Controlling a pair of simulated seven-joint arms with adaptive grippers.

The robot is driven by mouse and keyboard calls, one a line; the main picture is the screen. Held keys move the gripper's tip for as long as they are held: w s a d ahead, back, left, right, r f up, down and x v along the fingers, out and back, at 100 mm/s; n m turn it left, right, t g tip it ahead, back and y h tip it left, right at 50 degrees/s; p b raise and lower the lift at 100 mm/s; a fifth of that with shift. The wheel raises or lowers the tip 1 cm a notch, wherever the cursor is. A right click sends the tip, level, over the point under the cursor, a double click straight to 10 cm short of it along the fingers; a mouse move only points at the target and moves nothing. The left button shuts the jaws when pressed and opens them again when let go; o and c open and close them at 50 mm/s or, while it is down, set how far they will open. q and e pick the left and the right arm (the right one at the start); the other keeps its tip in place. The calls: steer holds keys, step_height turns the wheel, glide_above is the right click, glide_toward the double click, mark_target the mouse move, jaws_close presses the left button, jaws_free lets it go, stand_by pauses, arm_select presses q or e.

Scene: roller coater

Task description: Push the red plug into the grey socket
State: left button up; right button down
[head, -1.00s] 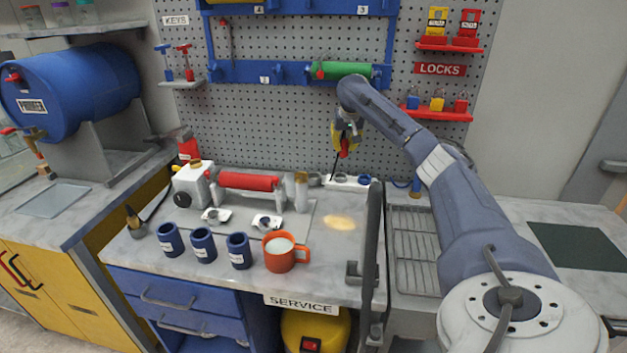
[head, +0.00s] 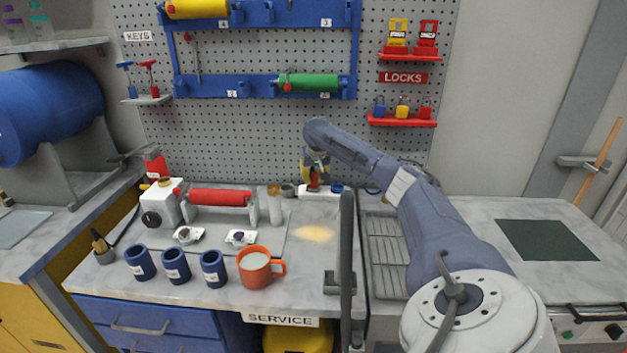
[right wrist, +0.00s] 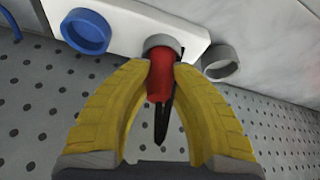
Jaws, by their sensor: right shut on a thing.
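The red plug (right wrist: 160,82), with a black tail, is held between the yellow fingers of my right gripper (right wrist: 161,70). In the head view my right gripper (head: 315,182) is low at the back of the service bench. The plug's front end meets a grey ring-shaped socket (right wrist: 163,41) on a white block (right wrist: 130,22). The plug overlaps the ring's lower part; I cannot tell how deep it sits. My left gripper is in neither view.
A blue ring socket (right wrist: 86,31) is beside the grey one on the white block. A separate grey ring (right wrist: 219,62) lies at the other side. An orange mug (head: 255,268) and dark blue cups (head: 175,266) stand on the front of the bench. A dark upright bar (head: 347,260) rises at its right.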

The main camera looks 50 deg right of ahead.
steer(key=shift+f, duration=0.3)
steer(key=shift+f, duration=0.1)
steer(key=c, duration=1.2)
jaws_free()
steer(key=v, duration=1.2)
